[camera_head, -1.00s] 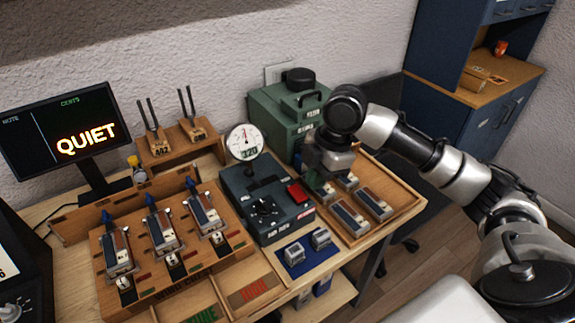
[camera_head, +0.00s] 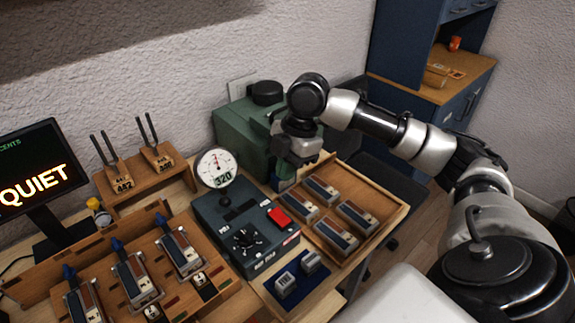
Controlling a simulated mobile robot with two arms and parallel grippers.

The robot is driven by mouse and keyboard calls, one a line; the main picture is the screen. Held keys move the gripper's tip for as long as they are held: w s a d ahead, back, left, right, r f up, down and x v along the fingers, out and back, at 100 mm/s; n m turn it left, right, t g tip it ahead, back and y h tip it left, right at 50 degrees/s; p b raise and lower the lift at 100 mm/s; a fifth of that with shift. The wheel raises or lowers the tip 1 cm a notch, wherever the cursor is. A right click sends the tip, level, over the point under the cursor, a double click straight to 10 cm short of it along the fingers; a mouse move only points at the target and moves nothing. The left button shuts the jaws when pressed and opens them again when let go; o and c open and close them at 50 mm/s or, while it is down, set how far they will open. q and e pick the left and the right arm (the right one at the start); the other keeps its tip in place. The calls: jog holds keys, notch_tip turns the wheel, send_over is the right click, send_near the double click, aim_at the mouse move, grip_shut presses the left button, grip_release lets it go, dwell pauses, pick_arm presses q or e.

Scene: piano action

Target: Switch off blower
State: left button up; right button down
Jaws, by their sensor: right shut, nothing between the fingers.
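A dark box (camera_head: 215,218) on the bench carries a round gauge (camera_head: 217,168), a black knob (camera_head: 246,238) and a red switch (camera_head: 279,217). The gauge's small display reads about 320. A green box (camera_head: 240,135) with a black cap stands behind it against the wall. I cannot tell from the lettering which box is the blower. My right gripper (camera_head: 285,182) points down in front of the green box, behind and right of the red switch. It is shut and empty, apart from the switch; its tips are partly hard to make out. My left gripper is out of view.
A wooden tray (camera_head: 385,188) with several metal blocks lies just right of the dark box. A blue mat (camera_head: 290,292) with two small blocks lies in front. Tuning forks (camera_head: 110,155) stand at the back left. A monitor (camera_head: 30,180) reads QUIET.

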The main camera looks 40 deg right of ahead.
aim_at(276, 213)
jog(key=x, duration=0.7)
jog(key=d+x, duration=0.1)
jog(key=x, duration=0.1)
jog(key=shift+w+a+f+p, duration=0.15)
jog(key=shift+f+p, duration=0.1)
jog(key=shift+p, duration=0.15)
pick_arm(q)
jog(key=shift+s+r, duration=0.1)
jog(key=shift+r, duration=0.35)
pick_arm(e)
jog(key=shift+f, duration=0.5)
jog(key=shift+w+p, duration=0.1)
jog(key=shift+p, duration=0.35)
jog(key=shift+f, duration=0.2)
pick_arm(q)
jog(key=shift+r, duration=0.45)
